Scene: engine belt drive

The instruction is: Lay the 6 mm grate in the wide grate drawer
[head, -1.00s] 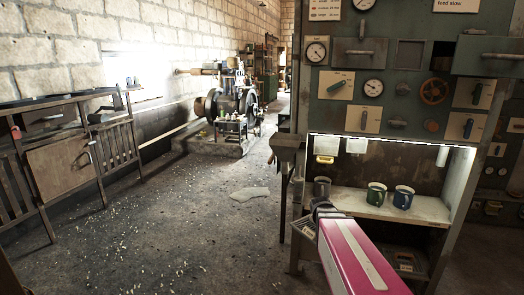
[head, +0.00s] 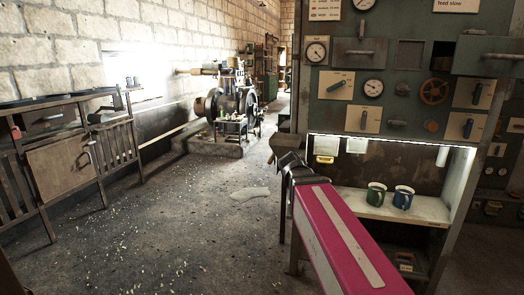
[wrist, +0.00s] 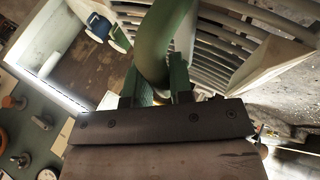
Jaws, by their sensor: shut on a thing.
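My gripper (wrist: 155,84) is shut on a thick, curved grey-green handle (wrist: 153,45) in the wrist view. Pale parallel bars (wrist: 225,45) spread beyond the handle; they look like the grate, though its size marking is not visible. In the head view, my pink arm reaches up and left, its end beside the cabinet's left edge, where the gripper and grate are hard to make out. A wide drawer (head: 487,57) with a bar handle juts out at the cabinet's upper right. I cannot tell whether it is the wide grate drawer, and its inside is hidden.
A green mug (head: 375,195) and a blue mug (head: 402,199) stand on the lit cabinet shelf (head: 430,211). A closed narrower drawer (head: 360,52) is at upper left of the panel. A wooden bench (head: 62,160) stands left. The floor (head: 180,220) between is mostly open.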

